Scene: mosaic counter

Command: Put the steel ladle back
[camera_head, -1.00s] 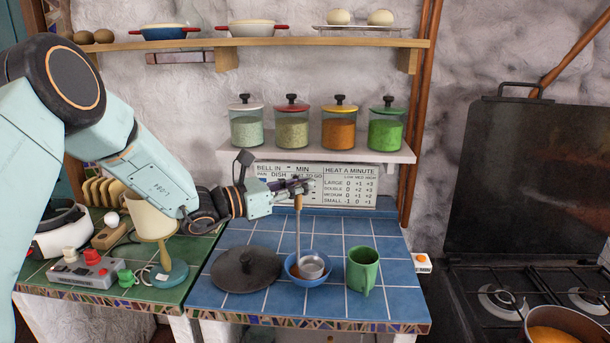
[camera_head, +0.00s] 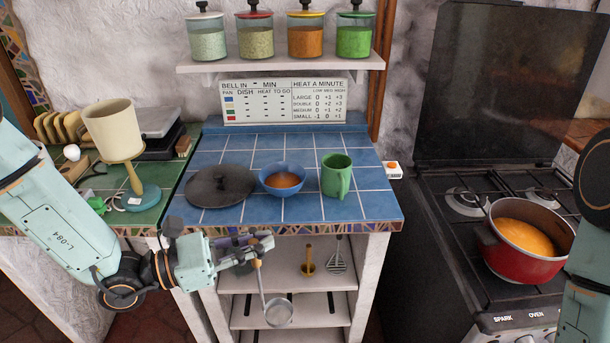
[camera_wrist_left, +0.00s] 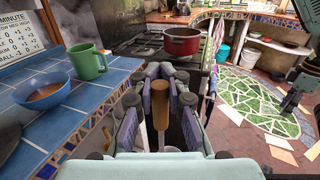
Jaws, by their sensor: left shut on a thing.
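The steel ladle (camera_head: 279,313) hangs bowl-down from my left gripper (camera_head: 266,242), in front of the blue tiled counter's front edge. The gripper is shut on its wooden handle, which shows between the fingers in the left wrist view (camera_wrist_left: 160,105). The ladle's bowl is below the counter top, in front of the open shelves (camera_head: 250,318). A potato masher (camera_head: 337,262) and a wooden-handled tool (camera_head: 308,262) are under the counter edge, right of the ladle. I cannot tell whether the ladle touches anything there.
On the blue counter (camera_head: 265,216) are a dark lid (camera_head: 220,186), a blue bowl of brown soup (camera_head: 283,179) and a green mug (camera_head: 336,175). A red pot (camera_head: 525,240) sits on the stove. Open floor (camera_wrist_left: 235,135) lies right in the wrist view.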

